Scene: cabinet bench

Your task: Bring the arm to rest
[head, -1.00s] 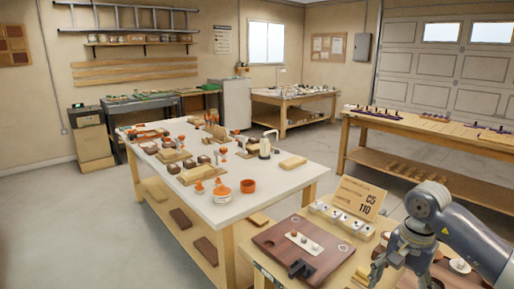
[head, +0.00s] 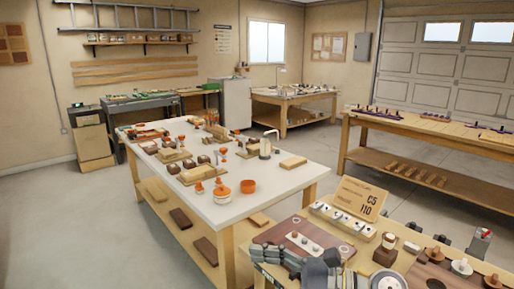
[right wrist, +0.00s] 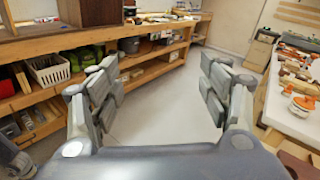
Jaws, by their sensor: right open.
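My right gripper (head: 268,257) shows at the bottom of the head view, in front of the near bench (head: 405,262) and pointing left. In the right wrist view its two fingers (right wrist: 160,88) stand wide apart with nothing between them but the grey floor behind. Part of my right arm (head: 345,275) shows at the bottom edge of the head view. The arm hides part of a brown board (head: 318,239) with a pale strip on it. My left gripper is in neither current view.
A sign reading C5 110 (head: 361,198) stands on the near bench, with pale blocks and wooden pieces around it. A white-topped table (head: 225,212) with orange items stands beyond. In the right wrist view, a shelf bench (right wrist: 150,65) holds a white basket (right wrist: 49,70).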

